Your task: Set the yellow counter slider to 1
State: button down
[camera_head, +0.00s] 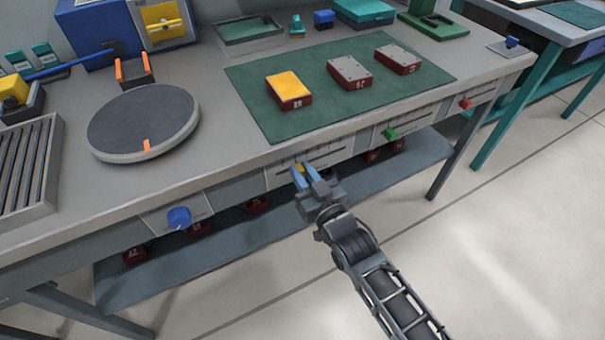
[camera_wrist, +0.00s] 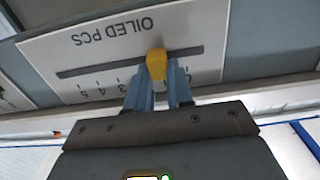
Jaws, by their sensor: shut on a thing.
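The yellow slider knob (camera_wrist: 156,62) sits in a dark straight slot on a pale panel (camera_wrist: 110,45) marked OILED PCS, which appears upside down in the wrist view. Digits 3, 4 and 5 seem to show left of the knob; the marks nearest the knob are hidden by my fingers, so its exact number cannot be read. My gripper (camera_wrist: 157,85) has its two blue fingers closed on the knob. In the head view, my gripper (camera_head: 307,173) reaches the panel (camera_head: 330,158) on the bench's front edge, and a bit of the yellow knob (camera_head: 299,169) shows.
A blue knob (camera_head: 179,217) is on the bench front to the left; a green slider (camera_head: 391,134) and a red one (camera_head: 465,103) are to the right. A green mat (camera_head: 330,109) with three boxes lies above. A lower shelf (camera_head: 220,255) runs beneath. Floor in front is clear.

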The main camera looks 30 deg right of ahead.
jog(key=shift+a, duration=0.15)
jog(key=c, duration=1)
grip_release()
jog(key=shift+s, duration=0.1)
jog(key=s, duration=0.7)
jog(key=shift+s+b, duration=0.35)
jog(key=s+r+g, duration=0.2)
jog(key=s+r, duration=0.1)
jog(key=s, duration=1.7)
jog(key=s+r+g, duration=0.1)
jog(key=s+r, duration=0.9)
jog(key=s, duration=0.3)
jog(key=shift+r, duration=0.4)
